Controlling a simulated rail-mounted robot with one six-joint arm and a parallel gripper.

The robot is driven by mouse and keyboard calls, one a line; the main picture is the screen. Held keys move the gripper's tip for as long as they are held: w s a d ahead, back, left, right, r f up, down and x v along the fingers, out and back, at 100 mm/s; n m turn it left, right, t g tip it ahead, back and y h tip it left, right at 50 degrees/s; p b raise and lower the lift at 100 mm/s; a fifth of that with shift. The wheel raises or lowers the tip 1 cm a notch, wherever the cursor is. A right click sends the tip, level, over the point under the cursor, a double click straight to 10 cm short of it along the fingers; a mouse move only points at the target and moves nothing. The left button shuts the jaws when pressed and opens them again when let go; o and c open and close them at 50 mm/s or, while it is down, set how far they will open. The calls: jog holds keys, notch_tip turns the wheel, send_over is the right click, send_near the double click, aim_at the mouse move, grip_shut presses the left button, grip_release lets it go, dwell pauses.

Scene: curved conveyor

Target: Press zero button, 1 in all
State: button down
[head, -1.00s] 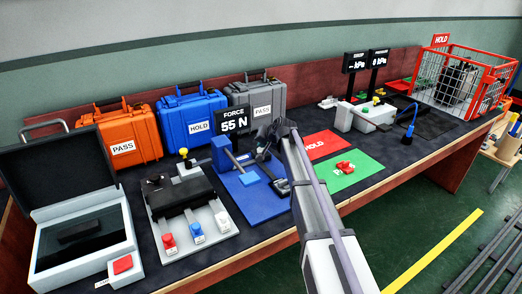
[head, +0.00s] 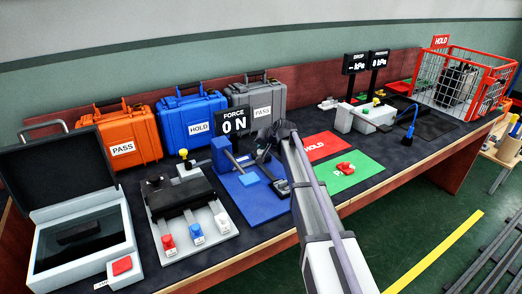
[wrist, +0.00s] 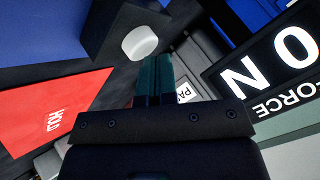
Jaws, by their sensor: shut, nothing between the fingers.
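A round white button (wrist: 140,42) sits on a dark block (wrist: 118,22) in the wrist view; no label on it is readable. My gripper (wrist: 152,66) is shut and empty, its fingertips close beside the button; I cannot tell whether they touch. In the head view my gripper (head: 266,134) is over the back of the blue force fixture (head: 222,156), and the button cannot be made out there. The FORCE display (head: 234,123) reads 0 N; it also shows in the wrist view (wrist: 266,72).
Orange (head: 130,142), blue (head: 193,120) and grey (head: 252,98) cases stand along the back. A red HOLD mat (head: 325,146) and a green mat (head: 345,182) with a red part (head: 345,168) lie right of the fixture. A plate with coloured buttons (head: 196,230) is at left.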

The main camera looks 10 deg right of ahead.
jog(key=shift+r+p, duration=0.65)
jog(key=shift+r, duration=0.15)
notch_tip(320, 180, up, 5)
jog(key=p, duration=0.5)
jog(key=shift+r, duration=0.15)
jog(key=s+r+n+g+h+p, duration=0.1)
jog(key=s+g+p, duration=0.3)
jog(key=s, duration=1.6)
jog(key=s+r+n+g+h+p, duration=0.2)
jog(key=s+n+g+p, duration=0.1)
jog(key=s, duration=1.8)
jog(key=shift+s+a+r+g+h+p, duration=0.25)
jog(key=shift+g+h+p, duration=0.15)
jog(key=shift+g+p, duration=0.45)
